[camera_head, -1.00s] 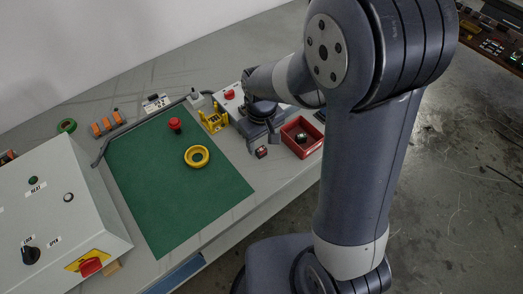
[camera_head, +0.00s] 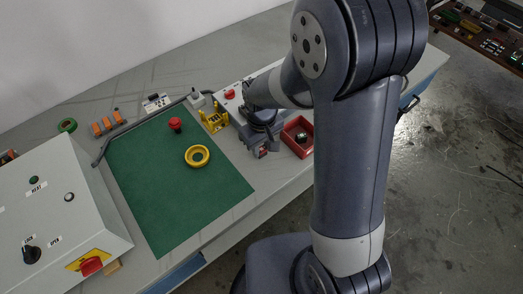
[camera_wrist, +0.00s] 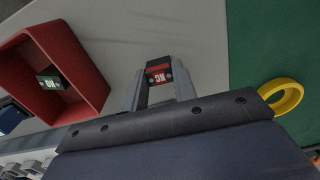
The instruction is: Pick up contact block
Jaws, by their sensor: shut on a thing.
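The contact block (camera_wrist: 160,74) is a small dark block with a red face lettered "NC" in white. In the wrist view it sits between the two fingertips of my gripper (camera_wrist: 158,82), which is shut on it. In the head view my gripper (camera_head: 262,146) is beside the red bin, with the contact block (camera_head: 263,152) showing at its tips. I cannot tell whether the block still touches the table. Another block with a green face (camera_wrist: 49,83) lies inside the red bin.
The red bin (camera_head: 300,122) stands close to the right of my gripper; its wall (camera_wrist: 87,57) also shows in the wrist view. A yellow ring (camera_head: 197,157) and a red button (camera_head: 175,125) are on the green mat (camera_head: 165,205). A yellow part (camera_head: 214,120) stands left of my gripper. A grey control box (camera_head: 60,205) is at left.

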